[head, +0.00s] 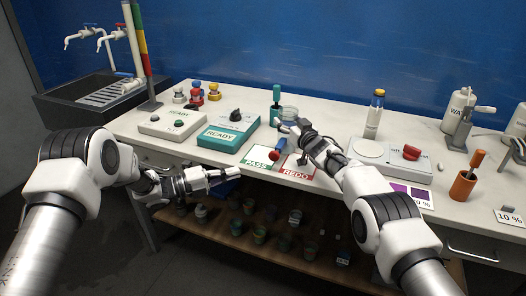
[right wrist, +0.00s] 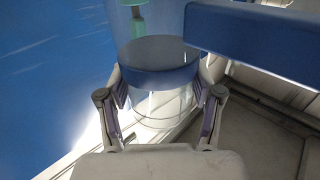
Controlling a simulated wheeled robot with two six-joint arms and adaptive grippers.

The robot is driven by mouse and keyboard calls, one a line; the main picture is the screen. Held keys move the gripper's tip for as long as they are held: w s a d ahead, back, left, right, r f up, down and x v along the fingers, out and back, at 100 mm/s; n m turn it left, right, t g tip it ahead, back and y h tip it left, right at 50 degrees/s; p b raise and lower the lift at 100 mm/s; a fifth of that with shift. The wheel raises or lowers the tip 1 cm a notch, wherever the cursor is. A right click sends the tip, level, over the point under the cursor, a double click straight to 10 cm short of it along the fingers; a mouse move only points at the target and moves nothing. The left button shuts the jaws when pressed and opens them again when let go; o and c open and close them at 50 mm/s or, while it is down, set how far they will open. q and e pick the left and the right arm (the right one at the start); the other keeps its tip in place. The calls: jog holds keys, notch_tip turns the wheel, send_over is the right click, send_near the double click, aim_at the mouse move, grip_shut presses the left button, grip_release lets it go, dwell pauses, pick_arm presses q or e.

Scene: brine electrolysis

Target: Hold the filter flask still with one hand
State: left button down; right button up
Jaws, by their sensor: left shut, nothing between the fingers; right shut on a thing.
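A clear round glass vessel (right wrist: 160,95) stands between the fingers of my right gripper (right wrist: 160,115) in the right wrist view. Its upper part looks dark blue and its lower part is see-through. My right gripper (head: 284,128) is shut on it. In the head view a clear glass piece (head: 289,112) shows just behind that gripper, at the back of the bench. I cannot tell for sure that this vessel is the filter flask; the gripper partly hides it. My left gripper (head: 229,174) is shut and empty, at the bench's front edge, apart from the glass.
A green-handled item (head: 276,104) stands close behind the right gripper. A blue bar (right wrist: 255,38) crosses the wrist view's top right.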

jog(key=shift+f, duration=0.1)
jog(key=o, duration=1.5)
jog(key=shift+s, duration=0.15)
jog(key=shift+s+d, duration=0.15)
jog(key=shift+s, duration=0.05)
jog(key=v, duration=1.1)
jog(key=shift+d, duration=0.15)
